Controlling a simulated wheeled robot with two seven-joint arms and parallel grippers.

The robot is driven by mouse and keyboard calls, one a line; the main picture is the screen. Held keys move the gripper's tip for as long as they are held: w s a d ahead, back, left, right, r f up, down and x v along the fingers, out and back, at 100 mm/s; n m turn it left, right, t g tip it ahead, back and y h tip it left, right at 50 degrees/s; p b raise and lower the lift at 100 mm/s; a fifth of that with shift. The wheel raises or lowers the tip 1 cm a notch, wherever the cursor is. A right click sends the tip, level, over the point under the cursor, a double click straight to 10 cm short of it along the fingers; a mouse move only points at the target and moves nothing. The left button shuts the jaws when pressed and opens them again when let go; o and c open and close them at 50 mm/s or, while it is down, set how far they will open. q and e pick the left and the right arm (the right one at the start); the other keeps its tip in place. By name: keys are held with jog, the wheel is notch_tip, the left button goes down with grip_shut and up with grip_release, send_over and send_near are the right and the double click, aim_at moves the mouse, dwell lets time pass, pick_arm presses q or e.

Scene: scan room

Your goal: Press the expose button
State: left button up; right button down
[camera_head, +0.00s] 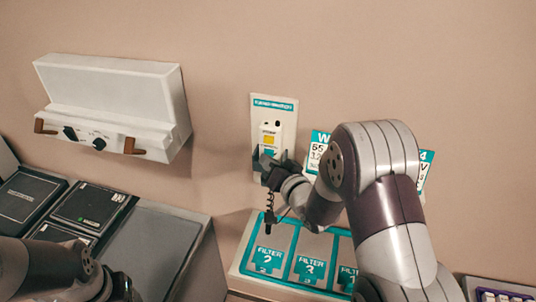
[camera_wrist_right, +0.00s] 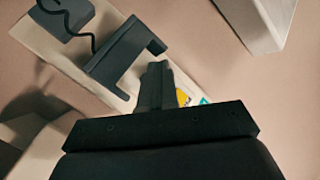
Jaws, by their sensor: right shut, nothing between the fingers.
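A pale wall panel (camera_head: 286,108) with a teal header carries a white control unit with a yellow square (camera_head: 268,140) on its face. I cannot make out which part is the expose button. My right gripper (camera_head: 266,162) is shut and empty, at the lower part of this unit and hiding some of it. In the right wrist view the closed fingers (camera_wrist_right: 156,84) point at the panel, and the yellow patch (camera_wrist_right: 183,97) shows just beside them. I cannot tell whether they touch it. The dark end of my left arm (camera_head: 122,290) shows at the bottom edge, its fingers out of sight.
A dark grey bracket (camera_wrist_right: 125,55) and a coiled cord (camera_head: 271,206) are close to the right gripper. A teal filter rack (camera_head: 240,262) stands below. A white wall box (camera_head: 115,85) with brown handles hangs at left, above a grey counter (camera_head: 150,250).

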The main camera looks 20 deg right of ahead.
jog(key=shift+s+a, duration=0.4)
jog(key=shift+s, duration=0.25)
jog(key=s+a, duration=0.1)
jog(key=s, duration=0.1)
jog(key=s+a, duration=0.1)
jog(key=s, duration=0.1)
jog(key=shift+a, duration=0.4)
dwell(1.2)
jog(key=s+d+f+n+g+h, duration=0.3)
jog(key=s+d+f+n+g, duration=0.1)
jog(key=s+f+g, duration=0.6)
jog(key=s+a+r+n+g, duration=0.1)
jog(key=s+r+g, duration=0.3)
jog(key=s, duration=0.3)
jog(key=shift+s+a+r+g, duration=0.15)
jog(key=shift+s+a+g, duration=0.15)
jog(key=shift+s+g, duration=0.1)
